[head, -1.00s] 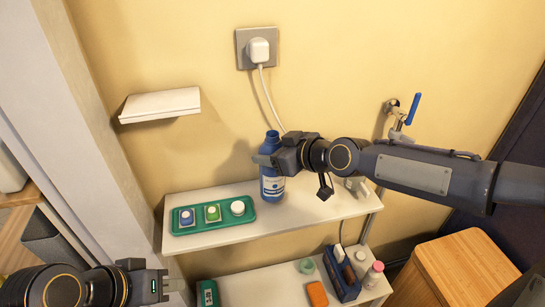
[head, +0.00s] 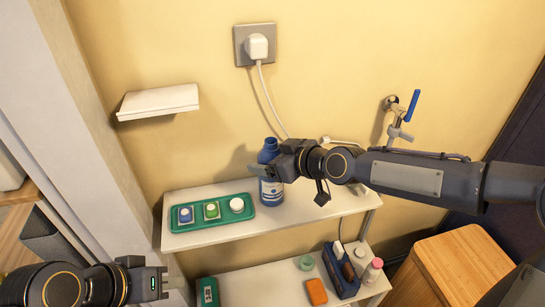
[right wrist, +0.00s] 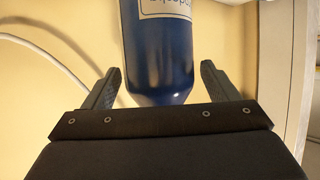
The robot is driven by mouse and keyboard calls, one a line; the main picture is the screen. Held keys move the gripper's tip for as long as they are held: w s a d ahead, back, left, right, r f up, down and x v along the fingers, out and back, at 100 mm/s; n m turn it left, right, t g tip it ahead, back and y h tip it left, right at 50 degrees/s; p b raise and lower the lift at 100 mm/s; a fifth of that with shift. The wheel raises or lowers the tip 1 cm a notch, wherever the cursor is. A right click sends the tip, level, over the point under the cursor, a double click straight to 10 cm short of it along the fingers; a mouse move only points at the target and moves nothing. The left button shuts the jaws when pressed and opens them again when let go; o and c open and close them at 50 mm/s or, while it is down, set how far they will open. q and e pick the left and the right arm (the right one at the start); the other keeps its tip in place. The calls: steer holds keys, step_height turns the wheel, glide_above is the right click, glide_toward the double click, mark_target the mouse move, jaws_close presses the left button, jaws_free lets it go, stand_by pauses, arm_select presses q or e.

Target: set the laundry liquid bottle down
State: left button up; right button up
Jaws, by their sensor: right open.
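The laundry liquid bottle (head: 272,191) is blue with a blue cap and a white label. In the head view it stands upright on the upper white shelf (head: 316,211), just right of the green tray. My right gripper (head: 268,168) is open at the bottle's upper part. In the right wrist view the bottle (right wrist: 158,58) lies between the two spread fingers (right wrist: 158,88), with a gap on each side. My left gripper (head: 168,283) is at the lower left, away from the bottle; its jaw opening is unclear.
The green tray (head: 180,226) holds a blue item, a green item and a white round one. A lower shelf (head: 262,290) carries a dark blue caddy (head: 333,268) and several small items. A tap (head: 400,125) and a plug (head: 257,46) with a cable are on the wall.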

steer(key=shift+r, duration=0.15)
steer(key=shift+d, duration=0.2)
steer(key=v, duration=1.1)
steer(key=shift+s+d, duration=0.15)
steer(key=shift+s, duration=0.2)
steer(key=shift+r, duration=0.1)
